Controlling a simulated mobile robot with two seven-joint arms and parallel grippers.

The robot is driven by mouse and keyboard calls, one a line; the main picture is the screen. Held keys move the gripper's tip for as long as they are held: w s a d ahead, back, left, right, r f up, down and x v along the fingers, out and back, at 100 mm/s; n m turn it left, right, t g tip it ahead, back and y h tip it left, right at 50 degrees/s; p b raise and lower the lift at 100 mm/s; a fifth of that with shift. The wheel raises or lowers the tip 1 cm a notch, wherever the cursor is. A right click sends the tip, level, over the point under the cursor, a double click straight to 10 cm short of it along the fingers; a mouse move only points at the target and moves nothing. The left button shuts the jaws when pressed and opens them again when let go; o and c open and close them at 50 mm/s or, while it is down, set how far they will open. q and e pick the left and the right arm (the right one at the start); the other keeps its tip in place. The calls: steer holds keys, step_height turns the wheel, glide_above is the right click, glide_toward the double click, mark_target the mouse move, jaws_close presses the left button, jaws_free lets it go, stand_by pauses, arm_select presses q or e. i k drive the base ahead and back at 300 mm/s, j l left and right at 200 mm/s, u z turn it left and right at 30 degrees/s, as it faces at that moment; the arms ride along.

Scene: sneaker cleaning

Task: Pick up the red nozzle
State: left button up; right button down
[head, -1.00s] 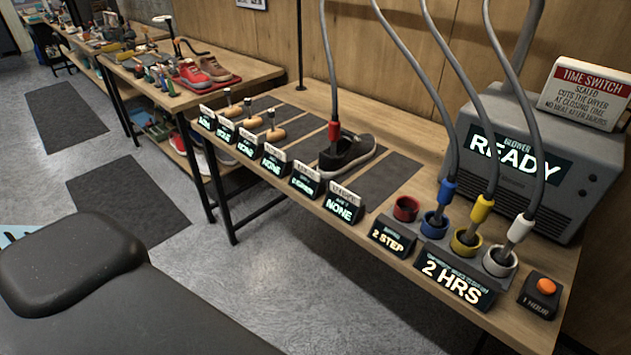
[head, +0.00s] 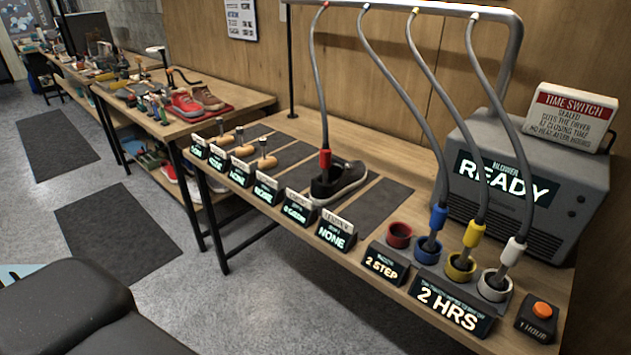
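The red nozzle (head: 325,160) hangs at the end of a grey hose and points down into the opening of a dark grey sneaker (head: 345,179) on the bench. How deep it sits in the shoe is hidden. The empty red holder cup (head: 399,235) stands at the bench's front, left of the other cups. Neither of my grippers is in view.
Blue (head: 438,217), yellow (head: 473,234) and white (head: 513,251) nozzles stand in their cups. The blower (head: 540,185) reads READY. Small signs line the bench's front edge. Hoses hang from an overhead pipe (head: 450,10). The floor (head: 190,235) in front is mostly clear.

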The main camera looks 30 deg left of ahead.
mark_target(325, 152)
steer(key=i+j+z, duration=0.15)
steer(key=j, duration=0.55)
steer(key=j+z, duration=0.1)
steer(key=j, duration=0.65)
steer(key=i+j+z, duration=0.15)
steer(key=j, duration=0.6)
